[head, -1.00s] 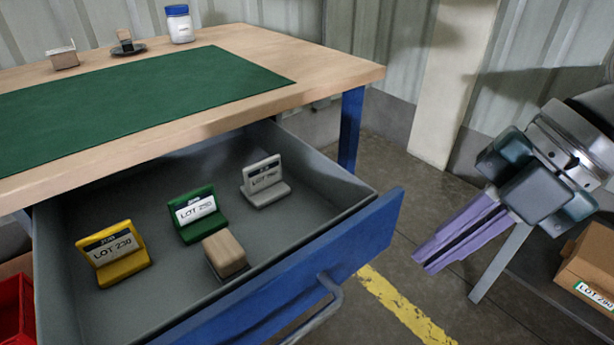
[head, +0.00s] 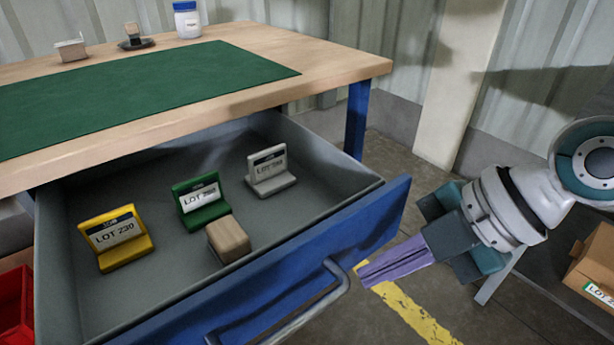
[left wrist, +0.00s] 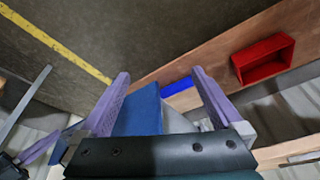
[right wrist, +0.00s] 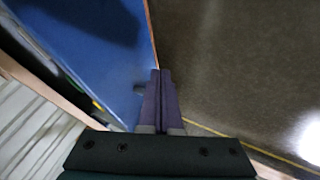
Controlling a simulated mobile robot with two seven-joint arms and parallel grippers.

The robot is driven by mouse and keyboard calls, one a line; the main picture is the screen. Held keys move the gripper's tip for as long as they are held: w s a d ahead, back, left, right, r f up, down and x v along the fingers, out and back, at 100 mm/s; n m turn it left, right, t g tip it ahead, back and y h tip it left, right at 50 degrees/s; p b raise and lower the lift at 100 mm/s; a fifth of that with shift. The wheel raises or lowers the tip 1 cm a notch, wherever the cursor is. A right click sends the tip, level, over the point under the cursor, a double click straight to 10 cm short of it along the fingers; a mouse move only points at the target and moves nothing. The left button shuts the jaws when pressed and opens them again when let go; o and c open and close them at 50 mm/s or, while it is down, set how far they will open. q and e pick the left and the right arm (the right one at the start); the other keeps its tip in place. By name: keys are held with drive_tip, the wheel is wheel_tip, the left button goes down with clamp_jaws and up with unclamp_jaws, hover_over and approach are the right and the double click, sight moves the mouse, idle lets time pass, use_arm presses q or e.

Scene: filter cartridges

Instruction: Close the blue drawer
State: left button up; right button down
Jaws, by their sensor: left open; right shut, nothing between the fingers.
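The blue drawer (head: 290,278) is pulled out from under the workbench, with a grey bar handle (head: 318,310) on its front. It holds a yellow stand (head: 122,254) marked LOT 230, a green stand (head: 200,202), a grey stand (head: 270,172) and a wooden block (head: 229,239). My right gripper (head: 366,276) is shut and empty, its fingertips just right of the handle; contact cannot be told. In the right wrist view the blue front (right wrist: 85,40) lies left of the gripper (right wrist: 160,74). My left gripper (left wrist: 160,82) is open, seen only in its wrist view.
The wooden bench top (head: 340,68) carries a green mat (head: 140,95) and a white jar (head: 187,22). A blue leg (head: 357,118) stands behind the drawer. A red bin (head: 14,305) is at lower left, a cardboard box (head: 592,262) at right. Floor with a yellow line lies before the drawer.

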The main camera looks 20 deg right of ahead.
use_arm(q)
drive_tip(key=shift+f, duration=0.2)
use_arm(e)
drive_tip(key=shift+w+a, duration=0.2)
drive_tip(key=shift+w, duration=0.35)
drive_tip(key=shift+w+a, duration=0.15)
drive_tip(key=shift+w, duration=0.35)
use_arm(q)
drive_tip(key=shift+f, duration=0.1)
